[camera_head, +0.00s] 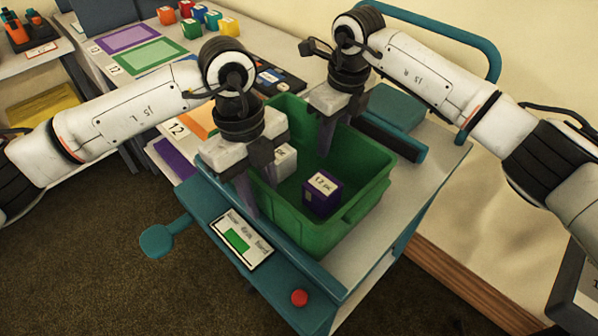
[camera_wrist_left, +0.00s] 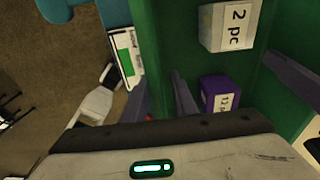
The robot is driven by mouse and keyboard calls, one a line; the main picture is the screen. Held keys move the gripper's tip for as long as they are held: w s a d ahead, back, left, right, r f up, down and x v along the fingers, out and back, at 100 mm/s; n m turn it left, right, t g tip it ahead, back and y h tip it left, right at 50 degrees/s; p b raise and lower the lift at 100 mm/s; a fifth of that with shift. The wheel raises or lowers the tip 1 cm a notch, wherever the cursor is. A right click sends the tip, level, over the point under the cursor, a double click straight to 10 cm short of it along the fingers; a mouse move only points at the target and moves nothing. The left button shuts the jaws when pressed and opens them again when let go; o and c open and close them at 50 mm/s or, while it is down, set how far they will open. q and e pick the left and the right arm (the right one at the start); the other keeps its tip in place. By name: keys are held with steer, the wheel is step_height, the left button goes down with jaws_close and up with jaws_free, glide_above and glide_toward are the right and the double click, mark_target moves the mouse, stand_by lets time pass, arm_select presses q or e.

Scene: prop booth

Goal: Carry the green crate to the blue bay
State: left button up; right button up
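The green crate (camera_head: 345,225) stands on a teal-edged cart, holding a purple box (camera_head: 322,193) and a white box (camera_head: 283,160). Both boxes also show in the left wrist view, purple (camera_wrist_left: 214,88) and white (camera_wrist_left: 229,27). My left gripper (camera_head: 252,192) is low at the crate's left wall. In the left wrist view its two fingers (camera_wrist_left: 161,92) stand apart with green crate between them; firm contact cannot be judged. My right gripper (camera_head: 326,130) is at the crate's far side, one finger showing against the inside; its grip is unclear. I cannot make out the blue bay.
The cart carries a display panel (camera_head: 240,238), a red button (camera_head: 299,298) and a teal push bar (camera_head: 455,35). A long table holds a purple-framed mat (camera_head: 127,38), a green-framed mat (camera_head: 150,57) and several coloured blocks (camera_head: 192,29). Carpet lies open at lower left.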

arm_select(q)
steer(key=shift+f, duration=0.15)
arm_select(e)
steer(key=shift+f, duration=0.15)
arm_select(q)
jaws_close()
arm_select(e)
jaws_close()
steer(key=shift+w, duration=0.1)
stand_by(1.0)
